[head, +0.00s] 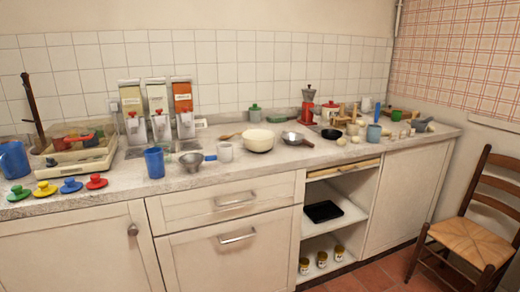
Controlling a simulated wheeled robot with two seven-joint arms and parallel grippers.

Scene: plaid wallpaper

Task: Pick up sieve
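A small grey metal bowl-shaped thing (191,162) sits near the counter's front edge, left of the middle, with a short blue piece at its right side. A second shallow grey metal bowl (292,138) with a dark handle lies further right, beside the cream bowl (258,141). Either could be the sieve; the mesh is too small to make out. Neither of my grippers is in view.
A blue cup (154,162) stands left of the first metal bowl, a white mug (225,152) right of it. Dispensers (158,108) stand behind. Several coloured knobbed discs (71,186) lie at front left. A wooden chair (475,225) stands on the floor at right.

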